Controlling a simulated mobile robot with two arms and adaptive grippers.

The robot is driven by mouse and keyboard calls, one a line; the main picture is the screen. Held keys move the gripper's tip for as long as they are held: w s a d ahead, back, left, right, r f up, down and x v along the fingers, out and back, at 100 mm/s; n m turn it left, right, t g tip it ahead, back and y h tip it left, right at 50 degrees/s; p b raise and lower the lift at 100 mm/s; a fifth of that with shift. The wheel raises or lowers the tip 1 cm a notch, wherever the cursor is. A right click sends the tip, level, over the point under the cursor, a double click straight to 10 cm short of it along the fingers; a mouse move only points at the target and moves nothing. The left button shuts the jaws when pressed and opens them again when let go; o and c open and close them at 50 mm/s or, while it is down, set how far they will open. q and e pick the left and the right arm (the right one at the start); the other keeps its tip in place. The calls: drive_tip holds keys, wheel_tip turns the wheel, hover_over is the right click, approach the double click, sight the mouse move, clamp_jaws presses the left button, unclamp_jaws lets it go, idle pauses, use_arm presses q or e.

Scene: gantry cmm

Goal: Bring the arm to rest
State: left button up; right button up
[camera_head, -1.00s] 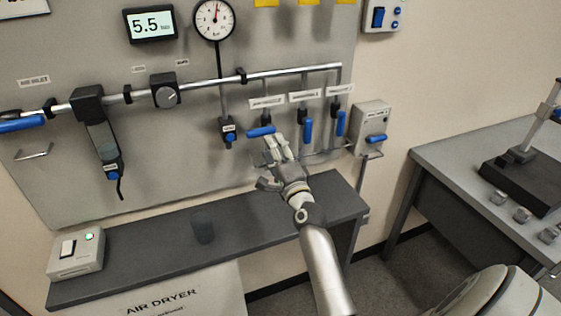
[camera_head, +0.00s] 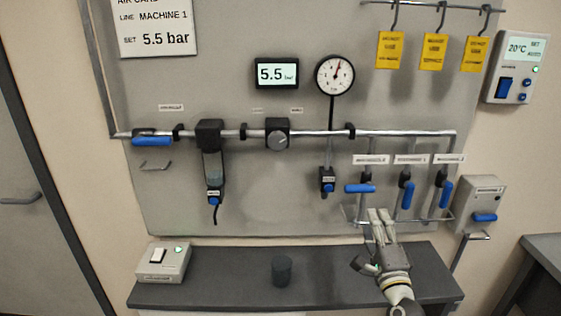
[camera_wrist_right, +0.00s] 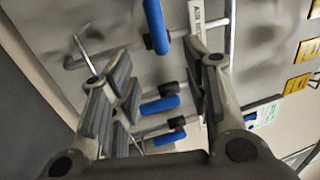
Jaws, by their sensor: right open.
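My right gripper (camera_head: 372,238) is in front of the panel's lower right part, just below the leftmost of three blue valve handles. It is open and empty. In the right wrist view the open fingers (camera_wrist_right: 165,100) frame the panel, with nothing between them. The leftmost handle (camera_head: 360,188) lies level; the middle handle (camera_head: 407,195) and the right handle (camera_head: 446,194) hang down, slightly tilted. In the head view the gripper appears apart from the leftmost handle. My left gripper is in neither view.
A dark shelf (camera_head: 330,287) below the panel carries a dark cup (camera_head: 282,271) and a switch box (camera_head: 163,262). A grey box (camera_head: 481,205) with a blue handle is right of the panel. A pressure display (camera_head: 276,73) reads 5.5. A table (camera_head: 545,250) stands at far right.

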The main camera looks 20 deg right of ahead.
drive_tip(key=s+a+f+n+g+y, duration=0.4)
drive_tip(key=s+a+f+n, duration=0.1)
drive_tip(key=a+f+n, duration=0.25)
drive_tip(key=s+a+f+n+g+y, duration=0.35)
drive_tip(key=s+a+f+n, duration=0.2)
drive_tip(key=a+n, duration=0.25)
drive_tip(key=s+a+f+n+g+h, duration=0.1)
drive_tip(key=s+f+n+g, duration=0.3)
drive_tip(key=s, duration=0.7)
drive_tip(key=s+a+f+n+g+h, duration=0.15)
drive_tip(key=s+f+n+g, duration=0.3)
drive_tip(key=s, duration=0.55)
wheel_tip(320, 180, down, 29)
drive_tip(key=s+g+b, duration=0.1)
drive_tip(key=s+b, duration=0.1)
drive_tip(key=s+d+f, duration=0.1)
drive_tip(key=s+f, duration=0.7)
drive_tip(key=s+d+f+g+b, duration=0.1)
drive_tip(key=s+d+f, duration=0.1)
drive_tip(key=s+f, duration=0.6)
drive_tip(key=shift+d+f+m+g, duration=0.15)
drive_tip(key=shift+d+m+g, duration=0.1)
drive_tip(key=shift+m+g, duration=0.05)
